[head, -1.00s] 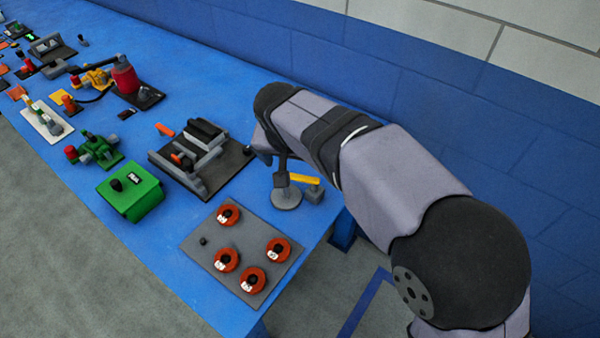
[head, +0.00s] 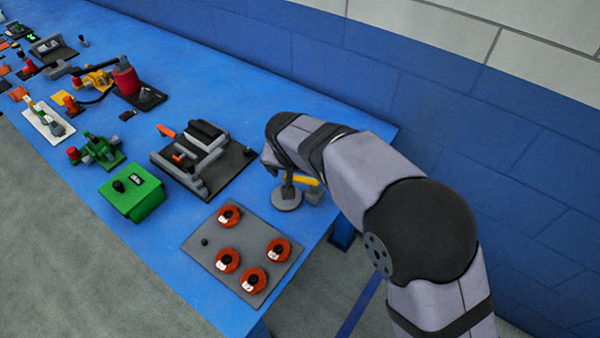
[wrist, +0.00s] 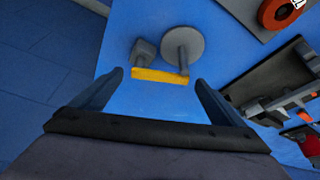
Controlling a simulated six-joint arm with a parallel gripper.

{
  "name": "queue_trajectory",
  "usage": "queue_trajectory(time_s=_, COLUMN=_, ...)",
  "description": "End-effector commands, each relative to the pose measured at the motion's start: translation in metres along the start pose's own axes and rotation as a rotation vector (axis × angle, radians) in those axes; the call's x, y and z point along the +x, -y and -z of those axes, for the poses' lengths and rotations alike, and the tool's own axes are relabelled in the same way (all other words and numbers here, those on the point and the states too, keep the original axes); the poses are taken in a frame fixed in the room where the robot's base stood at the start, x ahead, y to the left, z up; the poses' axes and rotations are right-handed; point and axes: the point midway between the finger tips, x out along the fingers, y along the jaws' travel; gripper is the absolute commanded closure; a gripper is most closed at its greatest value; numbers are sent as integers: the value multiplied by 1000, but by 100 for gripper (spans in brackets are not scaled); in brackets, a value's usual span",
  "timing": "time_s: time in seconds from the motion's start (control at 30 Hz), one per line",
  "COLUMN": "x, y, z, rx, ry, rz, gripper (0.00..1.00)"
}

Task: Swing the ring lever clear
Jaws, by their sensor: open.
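A yellow bar (head: 304,180), apparently the lever, extends from a grey post on a round grey base (head: 286,202) near the table's right end. A small grey block (head: 315,196) stands beside it. In the wrist view the yellow bar (wrist: 160,76) lies across the space between the fingertips of my gripper (wrist: 159,80), with the round base (wrist: 183,43) and block (wrist: 144,50) beyond. My gripper is open and empty. Contact with the bar is not visible, and I cannot tell the height gap. In the head view my wrist hides most of the gripper.
A grey plate with several orange-red rings (head: 229,261) lies in front of the lever. A dark fixture with grey bars (head: 203,163) and a green box (head: 132,192) are to the left. The table (head: 340,125) is clear behind my arm; its right edge is close.

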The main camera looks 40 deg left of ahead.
Motion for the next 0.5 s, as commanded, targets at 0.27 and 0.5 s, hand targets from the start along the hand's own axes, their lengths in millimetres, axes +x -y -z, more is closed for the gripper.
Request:
queue_trajectory(time_s=0.27, x=0, y=0, z=0, rx=0, ry=0, rz=0, gripper=61)
queue_trajectory(time_s=0.5, x=0, y=0, z=0, rx=12, ry=1, rz=-6, gripper=65)
